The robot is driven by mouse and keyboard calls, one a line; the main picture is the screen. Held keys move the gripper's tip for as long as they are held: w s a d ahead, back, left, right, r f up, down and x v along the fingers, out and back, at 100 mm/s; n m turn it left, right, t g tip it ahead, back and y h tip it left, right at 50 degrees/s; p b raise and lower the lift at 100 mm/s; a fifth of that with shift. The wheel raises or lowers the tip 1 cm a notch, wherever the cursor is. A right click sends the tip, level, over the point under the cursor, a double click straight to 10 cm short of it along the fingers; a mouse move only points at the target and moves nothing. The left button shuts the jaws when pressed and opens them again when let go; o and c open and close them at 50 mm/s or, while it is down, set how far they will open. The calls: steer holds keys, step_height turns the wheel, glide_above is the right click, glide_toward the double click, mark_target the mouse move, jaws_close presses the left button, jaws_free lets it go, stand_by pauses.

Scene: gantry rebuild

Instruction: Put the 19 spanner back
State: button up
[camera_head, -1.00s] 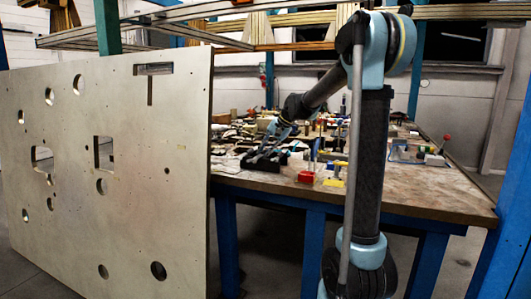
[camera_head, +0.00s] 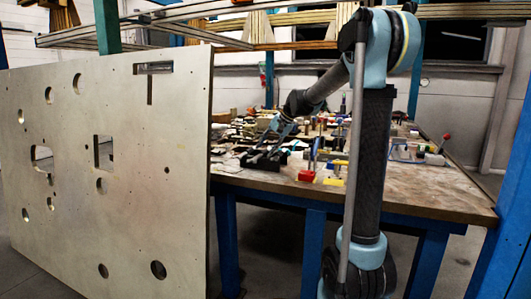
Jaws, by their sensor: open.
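My gripper (camera_head: 268,152) is at the end of my arm, low over the left front part of the workbench (camera_head: 420,190). It is open. It points down at a dark black object (camera_head: 262,161) lying near the bench's front left edge. I cannot tell whether the gripper touches it. I cannot make out the 19 spanner among the small things on the bench. No holder for it can be told apart at this size.
A large upright panel with holes (camera_head: 120,220) stands at the left and hides part of the bench. Red (camera_head: 306,176) and yellow (camera_head: 333,182) blocks lie right of my gripper. Many small items crowd the back. The bench's front right is bare.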

steer(key=v, duration=1)
steer(key=shift+d, duration=0.15)
steer(key=s+d+f+n+h, duration=0.1)
steer(key=s+d+f+h, duration=0.1)
steer(key=s+d+f, duration=0.4)
steer(key=s+d+f+n+h, duration=0.1)
steer(key=s+d+f, duration=0.5)
steer(key=s+f, duration=0.6)
steer(key=s+d+f+n+h, duration=0.2)
steer(key=s+d+f, duration=0.4)
steer(key=s, duration=1.4)
step_height(320, 180, down, 4)
steer(key=shift+h, duration=0.6)
steer(key=shift+s, duration=0.1)
